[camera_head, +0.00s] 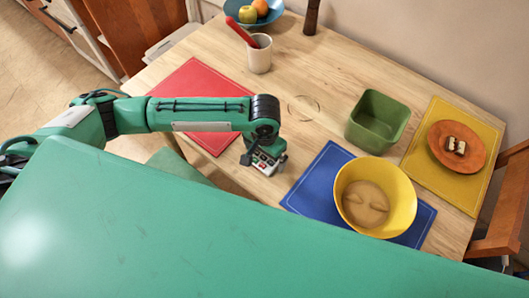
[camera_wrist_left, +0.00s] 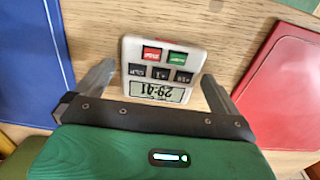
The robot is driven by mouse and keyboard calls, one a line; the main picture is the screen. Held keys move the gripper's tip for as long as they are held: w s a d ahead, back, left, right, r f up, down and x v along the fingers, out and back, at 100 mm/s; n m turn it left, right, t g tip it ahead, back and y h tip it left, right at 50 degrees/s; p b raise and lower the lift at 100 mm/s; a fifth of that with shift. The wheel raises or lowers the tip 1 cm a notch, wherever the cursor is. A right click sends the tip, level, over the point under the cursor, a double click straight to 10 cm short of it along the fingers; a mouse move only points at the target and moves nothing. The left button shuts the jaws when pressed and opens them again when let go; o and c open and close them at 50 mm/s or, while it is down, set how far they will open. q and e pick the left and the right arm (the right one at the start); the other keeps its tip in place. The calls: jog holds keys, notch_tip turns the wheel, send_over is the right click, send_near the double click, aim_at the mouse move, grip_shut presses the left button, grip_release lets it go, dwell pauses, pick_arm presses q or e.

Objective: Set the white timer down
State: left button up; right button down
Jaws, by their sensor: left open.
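The white timer (camera_head: 264,163) lies on the bare wood of the table (camera_head: 330,75), near its front edge, between the red mat and the blue mat. In the left wrist view the timer (camera_wrist_left: 160,72) shows its buttons and a display reading 29:41, upside down. My left gripper (camera_head: 265,158) is directly over it. In the left wrist view the fingers of my left gripper (camera_wrist_left: 156,88) are open, one on each side of the timer, with a gap visible on the right side. The timer's underside is hidden. My right gripper is in neither view.
A red mat (camera_head: 200,78) lies left of the timer, partly under my arm. A blue mat (camera_head: 316,179) with a yellow bowl (camera_head: 400,190) lies to the right. A green bowl (camera_head: 377,122) and a white cup (camera_head: 259,58) stand farther back. Bare wood lies beyond the timer.

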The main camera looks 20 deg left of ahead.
pick_arm(q)
notch_tip(320, 180, up, 12)
dwell(0.4)
jog(key=shift+r, duration=0.1)
dwell(0.3)
